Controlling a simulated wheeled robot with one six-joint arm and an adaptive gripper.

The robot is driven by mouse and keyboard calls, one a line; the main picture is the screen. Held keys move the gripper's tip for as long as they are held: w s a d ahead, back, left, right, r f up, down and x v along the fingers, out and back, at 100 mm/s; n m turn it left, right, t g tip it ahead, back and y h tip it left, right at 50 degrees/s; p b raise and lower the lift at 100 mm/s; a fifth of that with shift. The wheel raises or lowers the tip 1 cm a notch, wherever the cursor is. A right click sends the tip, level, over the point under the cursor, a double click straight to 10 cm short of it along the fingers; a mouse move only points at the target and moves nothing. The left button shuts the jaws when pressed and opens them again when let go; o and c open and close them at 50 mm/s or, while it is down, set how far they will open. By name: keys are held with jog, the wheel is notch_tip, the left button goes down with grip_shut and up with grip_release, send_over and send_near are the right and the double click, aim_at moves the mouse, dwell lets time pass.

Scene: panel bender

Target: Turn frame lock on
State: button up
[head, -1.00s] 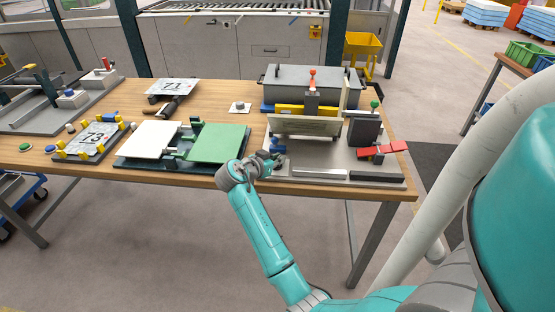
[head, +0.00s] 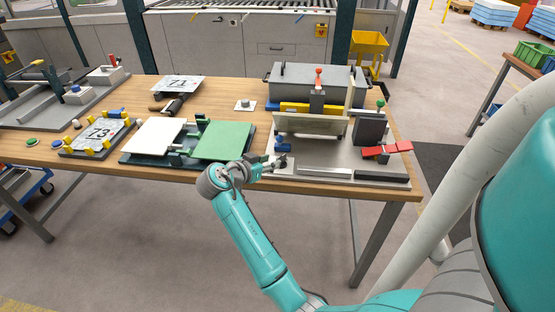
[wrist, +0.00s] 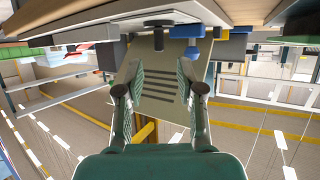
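No part carries a readable label, so I cannot tell for certain which one is the frame lock. A blue knob (head: 282,144) stands at the left front corner of the grey bender fixture (head: 340,172). A blue part also shows at the top of the wrist view (wrist: 190,32), just beyond the fingers. My gripper (head: 278,163) is at the bench's front edge, just in front of the blue knob. In the wrist view my gripper (wrist: 160,78) has its fingers apart with nothing held between them. Contact with the knob is not visible.
A red lever (head: 386,150) and a green knob (head: 380,103) are on the fixture's right side. A red-tipped upright (head: 318,78) stands behind the tilted plate (head: 310,124). A green panel (head: 224,140) lies left of my gripper. The floor before the bench is clear.

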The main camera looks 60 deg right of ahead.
jog(key=shift+v, duration=2.15)
jog(key=shift+f, duration=0.1)
jog(key=s+a+f+n+t+y, duration=0.2)
jog(key=a+f+n+t, duration=0.6)
jog(key=f, duration=0.5)
jog(key=s+a+f+n+t+y, duration=0.2)
jog(key=s+a+f+n, duration=0.25)
jog(key=a, duration=0.25)
jog(key=s+a+f+n+t+y, duration=0.2)
jog(key=s+a+f+n+y, duration=0.1)
jog(key=s+a, duration=0.3)
jog(key=s+a+r+n+t+y, duration=0.2)
jog(key=s+a+r+n+y, duration=0.15)
jog(key=s+a, duration=0.6)
jog(key=s+a+r+t+y, duration=0.2)
jog(key=s+a+r, duration=0.2)
jog(key=s+r, duration=0.6)
jog(key=shift+s+r+n+t+y, duration=0.15)
jog(key=shift+r+n+t+y, duration=0.2)
jog(key=shift+r, duration=0.2)
